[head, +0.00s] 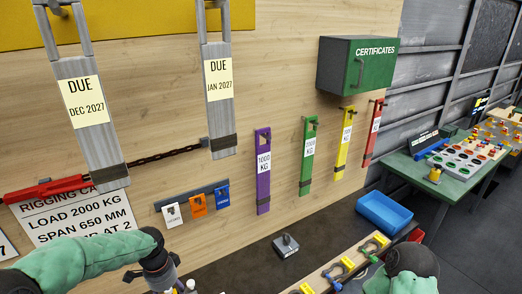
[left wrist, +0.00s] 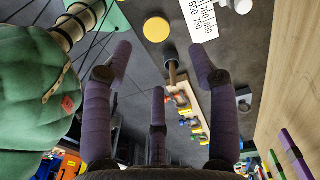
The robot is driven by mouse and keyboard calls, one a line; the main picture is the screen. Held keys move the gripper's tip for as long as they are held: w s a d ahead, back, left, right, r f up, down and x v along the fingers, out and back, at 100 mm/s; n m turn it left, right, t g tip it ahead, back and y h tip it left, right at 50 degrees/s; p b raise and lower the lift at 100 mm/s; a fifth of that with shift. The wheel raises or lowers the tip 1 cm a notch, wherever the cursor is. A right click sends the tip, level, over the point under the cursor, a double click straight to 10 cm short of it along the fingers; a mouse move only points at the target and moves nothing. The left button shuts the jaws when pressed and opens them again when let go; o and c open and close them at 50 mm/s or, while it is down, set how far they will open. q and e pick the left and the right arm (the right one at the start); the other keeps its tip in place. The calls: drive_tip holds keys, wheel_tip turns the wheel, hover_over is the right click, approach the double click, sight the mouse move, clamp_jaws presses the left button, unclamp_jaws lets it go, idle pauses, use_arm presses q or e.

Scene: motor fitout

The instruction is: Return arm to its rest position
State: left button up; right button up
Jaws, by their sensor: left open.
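My left arm, in a green sleeve, comes in at the lower left of the head view and bends down at a black wrist joint. Its gripper is mostly cut off by the bottom edge there. In the left wrist view the left gripper (left wrist: 160,62) has its purple fingers spread apart, with nothing held between them. My right arm shows only as a green sleeved part at the lower right of the head view; its gripper is out of sight.
The wooden wall (head: 290,75) carries hanging slings and a green certificates cabinet (head: 338,70). A board of shackles (head: 338,268), a blue bin (head: 384,212) and a grey block (head: 286,245) lie below. A green table (head: 428,172) stands at right.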

use_arm(q)
drive_tip(key=s+d+f+n+h, duration=0.1)
drive_tip(key=s+d+f+n, duration=0.2)
drive_tip(key=f, duration=0.5)
drive_tip(key=s+d+f+n+h, duration=0.2)
drive_tip(key=d+f, duration=0.4)
drive_tip(key=f, duration=0.2)
drive_tip(key=s+d+f+n, duration=0.6)
drive_tip(key=s+f+n, duration=0.45)
drive_tip(key=s, duration=0.25)
wheel_tip(320, 180, down, 20)
drive_tip(key=w+d+m+b, duration=0.1)
drive_tip(key=m+b, duration=0.1)
drive_tip(key=b, duration=1.8)
drive_tip(key=shift+w+d+h+b, duration=0.3)
drive_tip(key=shift+w+d+b, duration=0.05)
drive_tip(key=shift+d, duration=0.05)
use_arm(e)
wheel_tip(320, 180, down, 21)
drive_tip(key=shift+w+a, duration=0.15)
drive_tip(key=shift+w, duration=0.15)
